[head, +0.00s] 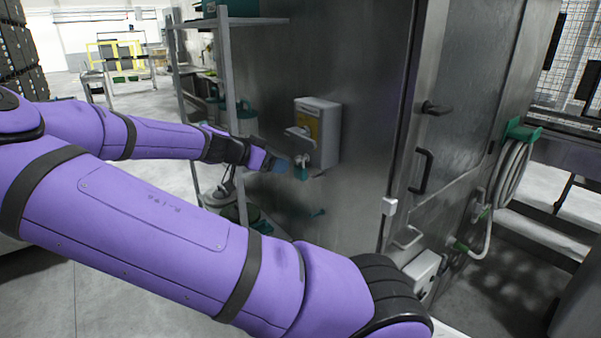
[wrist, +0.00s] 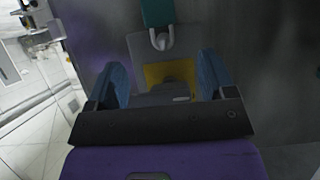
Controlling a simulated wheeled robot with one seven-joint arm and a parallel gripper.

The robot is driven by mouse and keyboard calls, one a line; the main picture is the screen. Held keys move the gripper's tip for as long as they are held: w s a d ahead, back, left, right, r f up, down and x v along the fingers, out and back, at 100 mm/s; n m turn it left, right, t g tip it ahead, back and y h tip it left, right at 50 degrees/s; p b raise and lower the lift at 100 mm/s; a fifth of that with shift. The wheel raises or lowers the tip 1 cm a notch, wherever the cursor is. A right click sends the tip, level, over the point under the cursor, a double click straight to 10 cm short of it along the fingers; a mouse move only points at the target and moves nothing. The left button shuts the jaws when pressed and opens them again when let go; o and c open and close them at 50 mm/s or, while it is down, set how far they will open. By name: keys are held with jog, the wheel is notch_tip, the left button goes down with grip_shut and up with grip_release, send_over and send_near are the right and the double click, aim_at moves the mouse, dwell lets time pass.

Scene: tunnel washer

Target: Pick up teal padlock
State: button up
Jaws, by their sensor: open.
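The teal padlock (head: 301,172) hangs by its grey shackle below a grey wall box on the metal cabinet's side. In the wrist view the padlock (wrist: 158,12) shows at the top edge, partly cut off, with its shackle toward the box. My gripper (head: 283,165) is just left of the padlock in the head view. In the wrist view my gripper (wrist: 163,62) has its two blue fingers spread wide, with nothing between them. The padlock lies beyond the fingertips. I cannot tell whether a finger touches anything.
The grey box (head: 325,120) with a yellow label (head: 307,124) sticks out from the cabinet wall (head: 370,75). A metal shelf rack (head: 228,75) stands close on the left. Door handles (head: 421,172) and a coiled hose (head: 512,180) are on the right.

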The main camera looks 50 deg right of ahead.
aim_at(297, 168)
jog(key=shift+x, duration=5.1)
jog(key=shift+w+f, duration=0.1)
jog(key=shift+f, duration=0.05)
jog(key=shift+c, duration=0.4)
jog(key=c, duration=1)
